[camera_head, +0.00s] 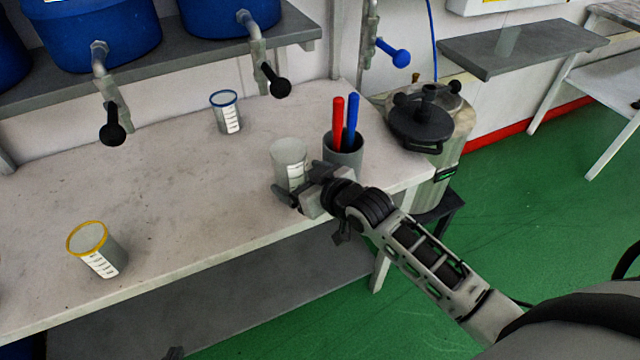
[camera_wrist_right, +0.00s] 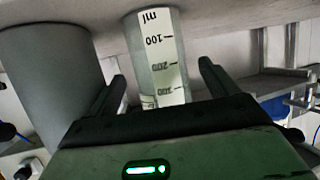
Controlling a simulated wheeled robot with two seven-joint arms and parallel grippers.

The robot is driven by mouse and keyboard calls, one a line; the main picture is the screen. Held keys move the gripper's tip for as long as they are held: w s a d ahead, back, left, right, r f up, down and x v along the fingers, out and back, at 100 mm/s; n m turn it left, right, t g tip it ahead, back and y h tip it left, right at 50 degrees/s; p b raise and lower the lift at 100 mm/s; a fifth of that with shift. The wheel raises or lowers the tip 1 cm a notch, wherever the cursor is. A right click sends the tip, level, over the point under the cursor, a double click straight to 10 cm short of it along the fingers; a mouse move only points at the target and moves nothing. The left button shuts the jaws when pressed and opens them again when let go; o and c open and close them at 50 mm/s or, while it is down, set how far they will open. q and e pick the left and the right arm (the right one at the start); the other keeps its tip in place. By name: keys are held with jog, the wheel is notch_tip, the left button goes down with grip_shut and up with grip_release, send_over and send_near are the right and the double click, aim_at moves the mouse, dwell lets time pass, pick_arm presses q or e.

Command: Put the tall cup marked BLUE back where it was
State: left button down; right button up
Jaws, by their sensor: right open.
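A cup with a blue rim (camera_head: 228,118) and a white scale stands upright at the back of the table, between the two tank taps. No word BLUE is readable on it. A pale cup without a visible coloured rim (camera_head: 289,155) stands near the table's front right. My right gripper (camera_head: 298,192) is open at this pale cup's front. In the right wrist view the pale cup (camera_wrist_right: 158,55) shows upside down between the spread fingers, with gaps on both sides. A small dark piece at the bottom edge may be my left gripper (camera_head: 174,353); its jaws cannot be made out.
A yellow-rimmed cup (camera_head: 96,251) stands at the front left. A dark holder (camera_head: 343,156) with a red and a blue stick stands just behind my right gripper. Blue tanks (camera_head: 105,40) with taps overhang the back. A lidded metal pot (camera_head: 452,135) is beyond the table's right end. The table's middle is clear.

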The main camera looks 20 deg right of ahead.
jog(key=f+v, duration=0.1)
jog(key=v, duration=0.8)
jog(key=s+a+f+g+h, duration=0.1)
jog(key=s+a+f, duration=0.3)
jog(key=s+f, duration=0.7)
jog(key=s+g, duration=0.1)
jog(key=s, duration=0.1)
jog(key=shift+s+a+m+g, duration=0.3)
jog(key=shift+s+a+m, duration=0.05)
jog(key=shift+s+m, duration=0.05)
